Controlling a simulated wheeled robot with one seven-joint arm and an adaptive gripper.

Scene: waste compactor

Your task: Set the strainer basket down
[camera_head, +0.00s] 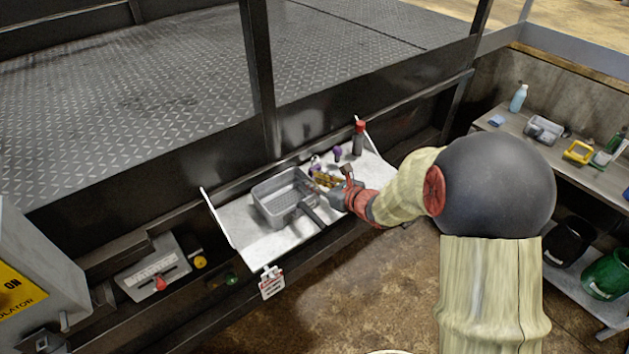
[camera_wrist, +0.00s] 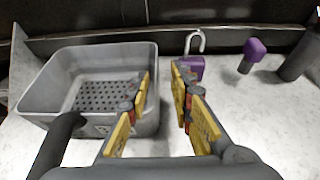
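The strainer basket (camera_head: 272,204) is a grey rectangular tub with a perforated bottom. It sits level on the pale shelf (camera_head: 255,245), toward its left part. In the wrist view the basket (camera_wrist: 45,95) fills the left side, its holed floor visible. My gripper (camera_wrist: 162,80) has yellow finger pads spread apart, with a clear gap between the tips. The left finger overlaps the basket's right wall in the picture, and the right finger is outside it. In the head view my gripper (camera_head: 322,183) is at the basket's right side. Contact with the wall cannot be told.
A purple padlock (camera_wrist: 192,66) stands behind the fingers. A purple-headed item (camera_wrist: 254,50) and a dark bottle with a red cap (camera_head: 358,138) are farther right. A dark panel borders the shelf's back. A tag (camera_head: 271,282) hangs at the front edge. A workbench (camera_head: 560,160) is at right.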

